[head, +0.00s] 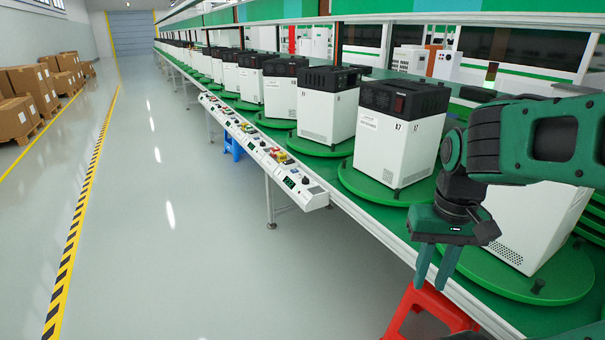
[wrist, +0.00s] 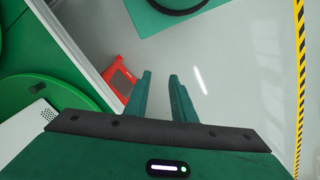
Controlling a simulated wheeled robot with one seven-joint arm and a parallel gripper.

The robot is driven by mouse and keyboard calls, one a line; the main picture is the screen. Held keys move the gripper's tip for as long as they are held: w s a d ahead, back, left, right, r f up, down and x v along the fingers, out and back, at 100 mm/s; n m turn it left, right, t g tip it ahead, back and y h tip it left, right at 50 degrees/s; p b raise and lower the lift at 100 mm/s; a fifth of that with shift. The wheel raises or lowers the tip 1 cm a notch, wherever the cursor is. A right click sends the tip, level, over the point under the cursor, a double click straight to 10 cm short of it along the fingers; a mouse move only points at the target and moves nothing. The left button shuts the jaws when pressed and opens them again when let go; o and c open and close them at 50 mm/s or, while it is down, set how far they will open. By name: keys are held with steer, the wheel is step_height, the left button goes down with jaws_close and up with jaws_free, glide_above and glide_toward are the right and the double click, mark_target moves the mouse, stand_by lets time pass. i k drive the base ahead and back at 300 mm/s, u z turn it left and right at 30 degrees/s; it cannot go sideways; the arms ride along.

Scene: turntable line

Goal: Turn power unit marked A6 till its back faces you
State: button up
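No label reading A6 is legible. The nearest white power unit (head: 528,222) stands on a green turntable (head: 500,278) at the right, its upper part hidden behind my arm. The turntable has a black peg (head: 538,287) near its rim. The wrist view shows the same turntable's edge (wrist: 62,88), a peg (wrist: 41,82) and a corner of the unit (wrist: 36,117). The neighbouring unit (head: 390,150), with a black top, bears a small label that looks like A7. My gripper (head: 435,282) is open and empty, fingers pointing down, in front of the line's edge beside the nearest turntable.
A red stool (head: 432,302) stands under the line's front edge, below my gripper. Several more units on turntables recede along the line. A control panel strip (head: 290,175) runs along the front. Grey floor (head: 200,230) is clear to the left; boxes (head: 22,85) stand far left.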

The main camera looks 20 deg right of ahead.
mark_target(568, 277)
steer(key=z, duration=0.3)
steer(key=k, duration=0.45)
steer(key=z, duration=0.8)
